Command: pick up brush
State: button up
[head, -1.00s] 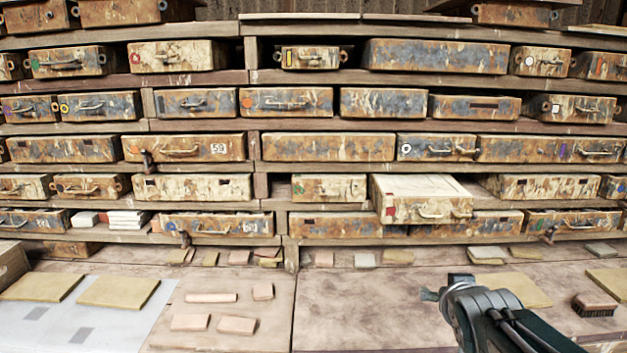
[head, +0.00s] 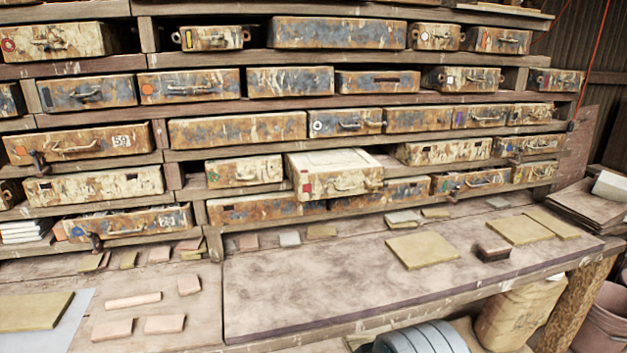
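The brush (head: 492,250) is a small dark block with a reddish-brown top. It lies on the right part of the wooden bench (head: 330,280), near the front edge, in the head view. It sits between a flat yellowish tile on its left and more flat tiles behind it on its right. Nothing touches it from above. My gripper is not in view, so whether it is open or shut is hidden.
A yellowish tile (head: 423,250) lies left of the brush. Shelves of rusty drawers stand behind, with one pale drawer (head: 333,175) pulled out. Dark stacked sheets (head: 585,208) lie at the right. The bench middle is clear.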

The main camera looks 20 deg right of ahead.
aim_at(496, 249)
jog(key=z, duration=1.5)
